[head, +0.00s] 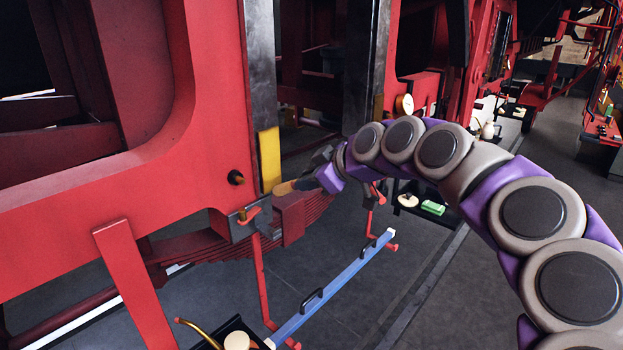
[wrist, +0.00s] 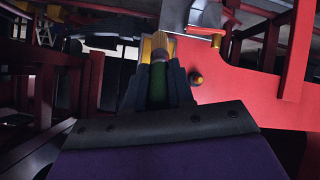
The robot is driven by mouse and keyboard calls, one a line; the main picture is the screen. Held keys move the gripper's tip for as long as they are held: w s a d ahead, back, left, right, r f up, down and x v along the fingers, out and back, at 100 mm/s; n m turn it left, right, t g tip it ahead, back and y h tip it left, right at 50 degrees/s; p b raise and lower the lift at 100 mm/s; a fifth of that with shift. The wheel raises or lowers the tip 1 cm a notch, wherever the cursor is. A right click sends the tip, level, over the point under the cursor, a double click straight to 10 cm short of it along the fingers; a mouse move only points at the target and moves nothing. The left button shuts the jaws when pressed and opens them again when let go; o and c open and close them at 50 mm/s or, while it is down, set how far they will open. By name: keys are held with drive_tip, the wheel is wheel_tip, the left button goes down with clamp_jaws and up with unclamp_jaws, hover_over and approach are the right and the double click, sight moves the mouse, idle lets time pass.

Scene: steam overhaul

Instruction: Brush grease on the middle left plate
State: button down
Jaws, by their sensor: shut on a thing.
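My gripper (head: 312,180) is shut on a brush, whose tan bristles (head: 285,187) point left in the head view. In the wrist view the jaws (wrist: 157,85) hold its green handle (wrist: 159,88), with the bristles (wrist: 160,46) pointing away from me. A yellow plate (head: 269,160) lies upright on the lower end of the left grey post, between red frame parts. The bristles are at its lower right edge; I cannot tell if they touch. In the wrist view the yellow plate (wrist: 146,50) shows just left of the bristles. Another yellow plate (head: 377,108) is on the right post.
The red frame (head: 208,110) and a leaf spring (head: 205,245) stand close to the gripper. A blue bar (head: 335,283) with black handles runs below. A dark tray (head: 425,198) holds a green item (head: 433,208). Open floor (head: 480,260) lies right.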

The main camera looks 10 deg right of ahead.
drive_tip(key=shift+w+a, duration=0.1)
drive_tip(key=shift+w, duration=0.1)
drive_tip(key=shift+r+p, duration=1.1)
drive_tip(key=shift+r, duration=0.95)
drive_tip(key=shift+f+b, duration=1.25)
drive_tip(key=shift+f, duration=0.8)
drive_tip(key=shift+s, duration=0.1)
drive_tip(key=shift+s+d+b, duration=0.7)
drive_tip(key=shift+s+d, duration=0.2)
drive_tip(key=shift+s, duration=0.3)
drive_tip(key=shift+s+d+b, duration=0.65)
drive_tip(key=shift+s+d, duration=0.25)
drive_tip(key=shift+s, duration=0.25)
